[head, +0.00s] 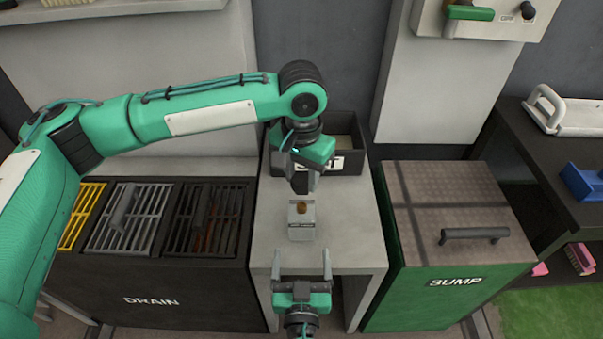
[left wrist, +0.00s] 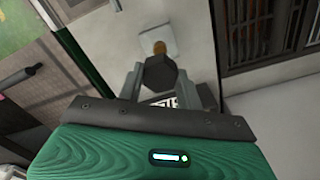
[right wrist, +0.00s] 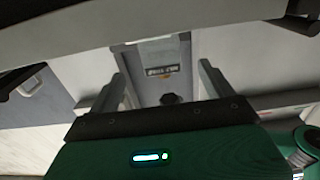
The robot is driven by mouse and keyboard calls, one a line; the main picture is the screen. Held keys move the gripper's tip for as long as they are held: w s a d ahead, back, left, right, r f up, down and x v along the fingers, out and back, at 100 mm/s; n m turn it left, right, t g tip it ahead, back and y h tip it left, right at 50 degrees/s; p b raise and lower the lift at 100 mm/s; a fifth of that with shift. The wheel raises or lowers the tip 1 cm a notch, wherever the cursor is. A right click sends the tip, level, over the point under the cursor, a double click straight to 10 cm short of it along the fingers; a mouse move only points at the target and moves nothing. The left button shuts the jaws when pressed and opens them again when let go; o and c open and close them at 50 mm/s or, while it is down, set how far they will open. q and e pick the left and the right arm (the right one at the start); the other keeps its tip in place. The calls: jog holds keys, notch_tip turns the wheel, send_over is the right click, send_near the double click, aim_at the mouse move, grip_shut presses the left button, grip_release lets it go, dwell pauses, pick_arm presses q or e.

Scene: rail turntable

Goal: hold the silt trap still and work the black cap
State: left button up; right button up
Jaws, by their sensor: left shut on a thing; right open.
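The silt trap (head: 302,222) is a small pale grey block with a brass-coloured neck (head: 302,208), on the grey stand. It also shows in the left wrist view (left wrist: 152,32). My left gripper (head: 302,186) is above and just behind it, pointing down. It is shut on the black cap (left wrist: 160,74), a dark faceted piece seen between its fingers in the left wrist view. The brass neck shows beyond the cap; I cannot tell whether they touch. My right gripper (head: 301,265) is open and empty in front of the trap, its fingers apart and clear of it.
An open dark bin (head: 350,163) with a partly covered label stands behind the trap. The drain (head: 152,300) with grates is left of the stand (head: 345,240). The green sump box (head: 440,300) with a handled lid is right. Bare stand top lies around the trap.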

aim_at(301, 180)
jog(key=w, duration=1)
jog(key=shift+w, duration=0.4)
jog(key=c, duration=1.5)
jog(key=shift+o, duration=0.2)
pick_arm(q)
jog(key=shift+f, duration=0.1)
jog(key=shift+f, duration=1.8)
